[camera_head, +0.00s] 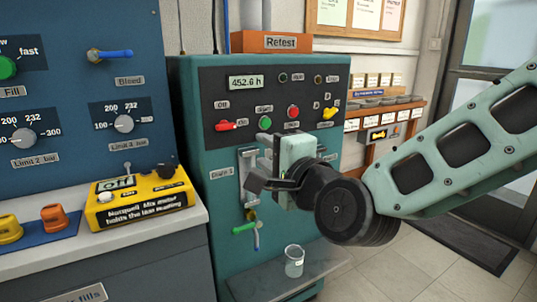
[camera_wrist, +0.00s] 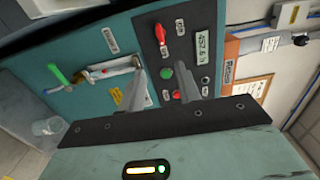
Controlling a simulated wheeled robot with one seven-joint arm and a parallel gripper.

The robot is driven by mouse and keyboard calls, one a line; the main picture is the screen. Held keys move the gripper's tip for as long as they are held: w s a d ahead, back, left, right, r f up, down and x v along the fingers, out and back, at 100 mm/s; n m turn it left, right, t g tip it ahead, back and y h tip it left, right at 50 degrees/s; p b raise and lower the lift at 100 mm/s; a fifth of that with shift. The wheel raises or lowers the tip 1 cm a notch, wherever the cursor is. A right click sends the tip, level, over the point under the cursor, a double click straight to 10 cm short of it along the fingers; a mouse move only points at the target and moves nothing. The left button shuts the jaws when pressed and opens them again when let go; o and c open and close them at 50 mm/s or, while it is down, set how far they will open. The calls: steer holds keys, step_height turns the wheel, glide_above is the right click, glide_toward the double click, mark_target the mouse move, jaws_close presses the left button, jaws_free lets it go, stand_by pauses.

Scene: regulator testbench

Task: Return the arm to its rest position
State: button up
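My arm (camera_head: 455,150) reaches in from the right in the head view, with pale green links and a dark round joint. My gripper (camera_head: 262,168) is in front of the teal test cabinet (camera_head: 195,150), near its control panel. Its two fingers stand apart with nothing visible between them. In the wrist view the gripper (camera_wrist: 162,82) also shows a gap between its fingers, with the cabinet's panel (camera_wrist: 150,40) beyond. I cannot tell how close the fingertips are to the panel. My gripper and wrist hide part of the cabinet front.
A glass beaker (camera_head: 294,261) stands on the cabinet's low shelf, below my gripper. A green-handled valve (camera_head: 244,228) projects nearby. A yellow meter (camera_head: 138,199) sits on the left bench. A wall rack (camera_head: 385,105) is behind. Floor (camera_head: 370,285) is clear at lower right.

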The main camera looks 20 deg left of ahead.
stand_by(0.3)
steer(key=s+d+f+n+g+h, duration=0.6)
steer(key=s+d+f+n, duration=0.3)
steer(key=d+f+n, duration=0.15)
steer(key=s+d+f+n+g+h, duration=0.2)
steer(key=s+d+n+g+h, duration=0.3)
steer(key=d, duration=0.6)
steer(key=s+d+f+g+h, duration=0.1)
steer(key=s+d+f+h, duration=0.15)
steer(key=s+d, duration=0.65)
step_height(320, 180, up, 24)
steer(key=w+d+p, duration=0.1)
steer(key=p, duration=2.3)
steer(key=shift+w, duration=0.2)
steer(key=shift+d+f, duration=0.1)
steer(key=shift+f, duration=0.05)
